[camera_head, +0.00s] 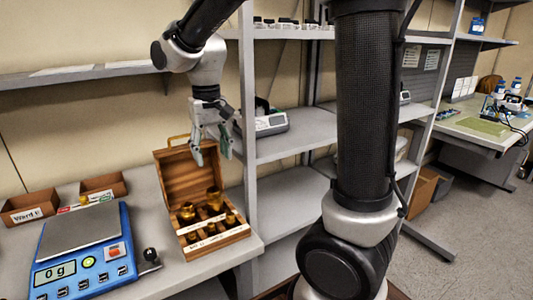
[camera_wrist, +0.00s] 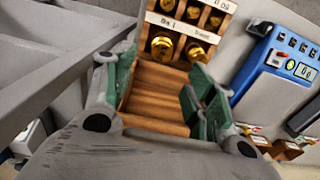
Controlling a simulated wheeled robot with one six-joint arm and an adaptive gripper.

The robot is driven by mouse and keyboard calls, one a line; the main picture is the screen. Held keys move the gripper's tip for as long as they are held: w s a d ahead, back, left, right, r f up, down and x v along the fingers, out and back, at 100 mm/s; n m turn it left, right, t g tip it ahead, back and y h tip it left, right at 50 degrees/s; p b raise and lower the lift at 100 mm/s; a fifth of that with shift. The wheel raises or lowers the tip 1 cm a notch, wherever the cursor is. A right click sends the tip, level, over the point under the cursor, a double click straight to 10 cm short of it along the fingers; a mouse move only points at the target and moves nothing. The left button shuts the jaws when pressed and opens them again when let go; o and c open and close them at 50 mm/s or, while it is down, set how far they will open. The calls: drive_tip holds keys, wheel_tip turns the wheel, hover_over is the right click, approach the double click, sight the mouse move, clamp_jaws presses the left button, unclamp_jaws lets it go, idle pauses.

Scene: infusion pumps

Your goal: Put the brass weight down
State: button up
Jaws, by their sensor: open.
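Several brass weights (camera_head: 214,194) of different sizes stand in the slots of an open wooden box (camera_head: 236,236) on the bench. They also show at the top of the wrist view, where two large brass weights (camera_wrist: 162,47) sit nearest my fingers. My gripper (camera_head: 212,156) is open and empty, above and in front of the box's raised lid (camera_head: 178,172). In the wrist view, the fingers of my gripper (camera_wrist: 158,88) stand apart with the wooden lid behind the gap. No weight is between them.
A blue scale (camera_head: 88,265) with a bare grey plate reads 0 g, left of the box. Two small brown bins (camera_head: 30,207) stand behind it. A dark-knobbed object (camera_head: 150,256) is at its right. A grey shelf post (camera_head: 248,130) rises close right of my gripper.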

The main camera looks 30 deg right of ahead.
drive_tip(key=s+d+r+t, duration=0.2)
drive_tip(key=s+d, duration=0.5)
drive_tip(key=s, duration=0.2)
drive_tip(key=s+d+r+t, duration=0.2)
drive_tip(key=s+d, duration=0.5)
drive_tip(key=s, duration=0.2)
drive_tip(key=shift+s+d+r, duration=0.15)
drive_tip(key=shift+s+r, duration=0.1)
drive_tip(key=shift+s, duration=0.05)
